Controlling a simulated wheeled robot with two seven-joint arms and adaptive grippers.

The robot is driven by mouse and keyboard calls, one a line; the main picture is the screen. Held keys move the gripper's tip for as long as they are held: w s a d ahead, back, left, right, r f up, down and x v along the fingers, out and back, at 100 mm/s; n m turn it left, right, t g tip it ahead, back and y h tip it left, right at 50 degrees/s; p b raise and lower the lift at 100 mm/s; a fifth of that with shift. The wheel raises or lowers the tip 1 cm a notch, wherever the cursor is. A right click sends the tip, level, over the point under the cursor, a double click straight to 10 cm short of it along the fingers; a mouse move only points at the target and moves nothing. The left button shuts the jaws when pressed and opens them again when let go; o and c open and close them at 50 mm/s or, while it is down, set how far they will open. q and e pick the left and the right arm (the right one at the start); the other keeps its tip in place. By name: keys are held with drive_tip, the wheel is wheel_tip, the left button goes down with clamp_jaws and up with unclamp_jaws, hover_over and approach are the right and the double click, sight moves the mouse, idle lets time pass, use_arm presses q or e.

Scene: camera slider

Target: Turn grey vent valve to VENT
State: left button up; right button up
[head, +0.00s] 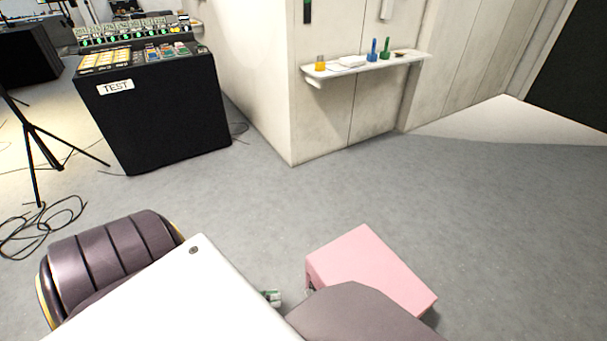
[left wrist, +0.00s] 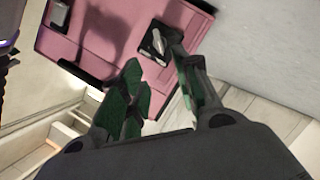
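In the left wrist view, a grey lever-like handle on a black square plate (left wrist: 157,42), which looks like the vent valve, is on a pink panel (left wrist: 95,45). My left gripper (left wrist: 156,66) is open, with green pads on its fingers and nothing between them. Its fingertips are close to the valve, the right one overlapping the plate's edge in the picture; I cannot tell whether they touch. Any VENT marking is not readable. In the head view a pink box (head: 372,266) stands at lower centre; the valve is hidden there. A small green part of my left gripper (head: 272,297) shows beside my white arm link.
A small grey square part (left wrist: 60,14) is on the panel's upper left. A black console labelled TEST (head: 165,115) stands at back left, beside a black tripod (head: 35,140) and cables. A wall shelf (head: 370,68) holds small coloured items. The floor between is clear.

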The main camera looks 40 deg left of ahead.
sight(309, 295)
use_arm(q)
drive_tip(key=b+x, duration=0.3)
drive_tip(key=x, duration=1)
use_arm(e)
drive_tip(key=f, duration=0.3)
drive_tip(key=shift+w+a, duration=0.2)
drive_tip(key=shift+a, duration=0.1)
use_arm(q)
drive_tip(key=shift+d, duration=0.1)
use_arm(e)
drive_tip(key=shift+r, duration=0.1)
use_arm(q)
clamp_jaws()
